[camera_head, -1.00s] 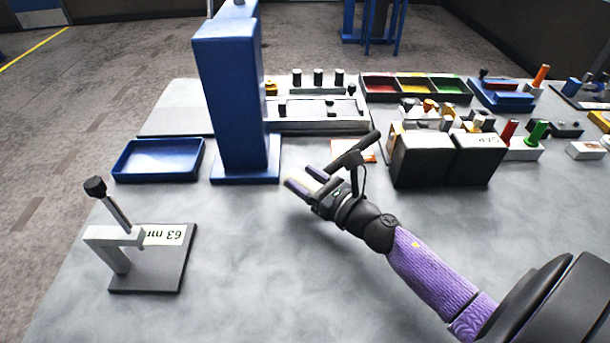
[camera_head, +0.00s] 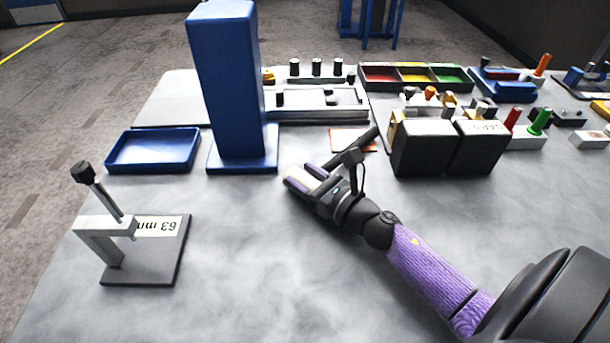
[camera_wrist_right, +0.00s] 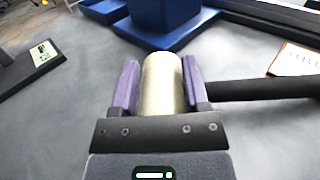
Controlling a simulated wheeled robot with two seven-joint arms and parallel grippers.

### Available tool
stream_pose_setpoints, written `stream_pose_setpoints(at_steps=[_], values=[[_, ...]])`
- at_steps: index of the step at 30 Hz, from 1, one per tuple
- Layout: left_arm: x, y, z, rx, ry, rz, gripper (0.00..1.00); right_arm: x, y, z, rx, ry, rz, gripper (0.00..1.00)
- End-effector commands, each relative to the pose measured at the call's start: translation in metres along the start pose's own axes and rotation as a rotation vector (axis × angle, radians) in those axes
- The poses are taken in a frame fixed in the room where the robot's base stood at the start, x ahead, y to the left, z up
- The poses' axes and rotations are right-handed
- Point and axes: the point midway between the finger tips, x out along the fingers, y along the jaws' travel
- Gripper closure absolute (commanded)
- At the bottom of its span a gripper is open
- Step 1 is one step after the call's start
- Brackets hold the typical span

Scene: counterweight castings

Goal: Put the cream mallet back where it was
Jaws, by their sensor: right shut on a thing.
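The cream mallet has a pale cylindrical head (camera_wrist_right: 163,84) and a black handle. My right gripper (camera_head: 303,180) is shut on the head; the purple fingers press on both its sides in the right wrist view (camera_wrist_right: 162,88). The black handle (camera_wrist_right: 262,88) sticks out to the right there, and in the head view the handle (camera_head: 358,146) slants up and right, in front of an orange-edged card (camera_head: 345,135). The card lies flat on the table and also shows in the right wrist view (camera_wrist_right: 296,62). I cannot tell the mallet's height above the table. My left gripper is not in view.
A tall blue column (camera_head: 228,85) on a blue base stands just beyond the gripper. Two dark boxes (camera_head: 424,153) stand right of the handle. A blue tray (camera_head: 152,150) and a 63 mm gauge stand (camera_head: 165,262) are left. The table's front middle is bare.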

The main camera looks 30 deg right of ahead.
Motion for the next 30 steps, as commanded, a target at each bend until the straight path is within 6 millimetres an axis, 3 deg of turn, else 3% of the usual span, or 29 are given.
stream_pose_setpoints(at_steps=[5,6,11,20,30], values=[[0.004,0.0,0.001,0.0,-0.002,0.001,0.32,0.0,0.0,-0.003,-0.001,-0.003,0.0,1.0],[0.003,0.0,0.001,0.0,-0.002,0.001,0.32,0.0,0.0,-0.002,-0.001,-0.003,0.0,0.33],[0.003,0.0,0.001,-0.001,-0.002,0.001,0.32,0.0,0.0,-0.002,-0.001,-0.002,0.0,0.0],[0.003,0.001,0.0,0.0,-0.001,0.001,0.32,0.0,0.0,-0.003,0.001,0.001,0.0,0.0],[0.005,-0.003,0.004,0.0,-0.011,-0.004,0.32,-0.066,0.0,-0.004,0.003,0.002,-0.001,0.0]])
